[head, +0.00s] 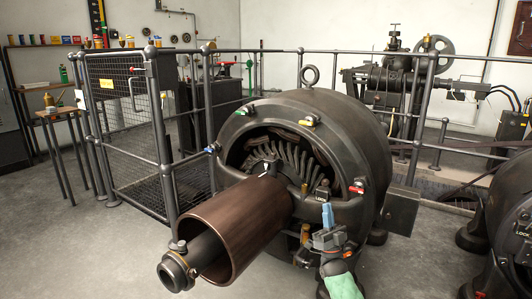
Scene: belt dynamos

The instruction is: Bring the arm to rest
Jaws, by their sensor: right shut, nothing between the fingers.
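My right gripper (327,214) stands in front of the large dark dynamo (345,105), right of its brown drum (235,232). Its blue fingers point up and are shut with nothing between them. My right arm comes in from the bottom edge, with a green part below the gripper. Whether the fingers touch the dynamo's housing I cannot tell. My left gripper is not in view.
A second dark machine (508,235) stands at the right edge. A metal railing (165,180) with a mesh gate (120,100) runs behind the dynamo. A small wooden table (58,112) stands at the left. The grey floor at lower left is clear.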

